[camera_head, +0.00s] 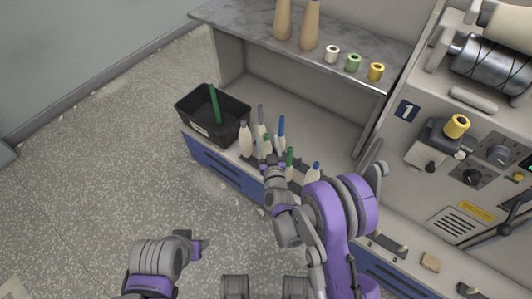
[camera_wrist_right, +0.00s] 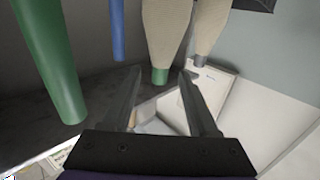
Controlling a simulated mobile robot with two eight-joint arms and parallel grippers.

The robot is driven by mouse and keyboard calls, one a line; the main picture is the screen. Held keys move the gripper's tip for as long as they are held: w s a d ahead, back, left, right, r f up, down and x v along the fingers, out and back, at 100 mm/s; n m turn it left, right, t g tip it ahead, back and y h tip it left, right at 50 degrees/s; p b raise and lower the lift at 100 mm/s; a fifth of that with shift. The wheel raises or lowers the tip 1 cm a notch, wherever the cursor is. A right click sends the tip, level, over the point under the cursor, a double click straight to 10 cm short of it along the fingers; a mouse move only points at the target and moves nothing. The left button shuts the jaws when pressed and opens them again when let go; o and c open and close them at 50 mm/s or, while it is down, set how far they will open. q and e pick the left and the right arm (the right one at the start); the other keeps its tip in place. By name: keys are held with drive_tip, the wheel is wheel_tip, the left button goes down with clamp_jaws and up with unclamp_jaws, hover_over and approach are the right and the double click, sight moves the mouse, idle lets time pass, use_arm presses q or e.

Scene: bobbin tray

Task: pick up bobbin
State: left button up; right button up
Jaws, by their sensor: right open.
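Several bobbins stand in a group on the lower shelf in the head view, some wound with cream yarn (camera_head: 246,141) and some with bare blue (camera_head: 281,127) or green shafts. My right gripper (camera_head: 270,161) is at this group, pointing down among them. In the right wrist view its two fingers (camera_wrist_right: 158,100) are apart and empty. A cream bobbin with a green tip (camera_wrist_right: 165,32) shows just beyond and between the fingertips. A cream bobbin with a grey tip (camera_wrist_right: 209,25) is to its right, and bare blue (camera_wrist_right: 117,28) and green (camera_wrist_right: 46,62) ones are to its left.
A black bin (camera_head: 233,133) with a green bobbin (camera_head: 215,103) in it stands left of the group. Small spools (camera_head: 353,63) and tall beige cones (camera_head: 309,25) stand on the upper shelf (camera_head: 236,20). A machine panel is at right.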

drive_tip(key=shift+w+a, duration=0.2)
drive_tip(key=shift+w, duration=1)
clamp_jaws()
idle(0.5)
